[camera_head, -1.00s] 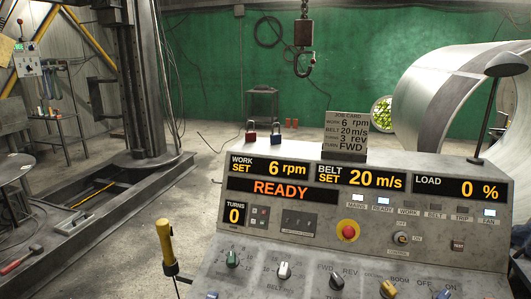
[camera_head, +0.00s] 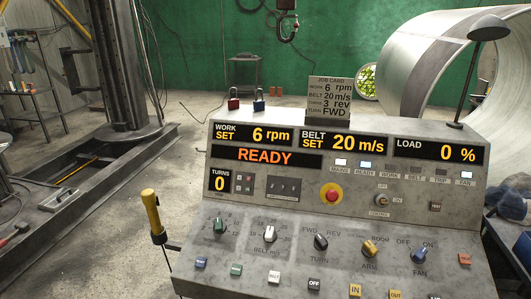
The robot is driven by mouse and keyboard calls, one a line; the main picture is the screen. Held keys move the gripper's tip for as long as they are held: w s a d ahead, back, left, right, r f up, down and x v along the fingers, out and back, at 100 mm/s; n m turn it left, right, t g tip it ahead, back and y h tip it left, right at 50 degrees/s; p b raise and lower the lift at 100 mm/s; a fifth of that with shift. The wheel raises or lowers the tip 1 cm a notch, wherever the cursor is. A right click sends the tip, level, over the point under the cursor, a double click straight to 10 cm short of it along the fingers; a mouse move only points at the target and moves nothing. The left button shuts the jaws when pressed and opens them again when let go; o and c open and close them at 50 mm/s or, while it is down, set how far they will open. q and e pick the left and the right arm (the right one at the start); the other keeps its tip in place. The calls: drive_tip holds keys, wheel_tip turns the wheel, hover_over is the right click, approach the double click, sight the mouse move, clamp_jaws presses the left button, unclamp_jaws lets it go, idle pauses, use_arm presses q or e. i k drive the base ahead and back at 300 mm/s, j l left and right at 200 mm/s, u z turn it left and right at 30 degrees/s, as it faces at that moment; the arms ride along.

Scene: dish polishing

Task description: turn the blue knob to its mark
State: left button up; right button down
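The blue knob (camera_head: 420,256) is on the lower sloping face of the grey control panel (camera_head: 300,218), at the right, above the label FAN. The marks OFF and ON stand above it at left and right. It appears to lean toward ON, but its pointer is too small to read surely. The FAN lamp (camera_head: 465,175) is lit. Neither of my grippers is in view, and nothing touches the knob.
A black knob (camera_head: 321,241) and a yellow knob (camera_head: 369,248) sit left of the blue one. A red stop button (camera_head: 331,194) is above. Small coloured buttons line the lower edge. A yellow-handled lever (camera_head: 151,212) stands at the panel's left. A lamp (camera_head: 487,27) rises behind.

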sight(418, 256)
drive_tip(key=z, duration=1.3)
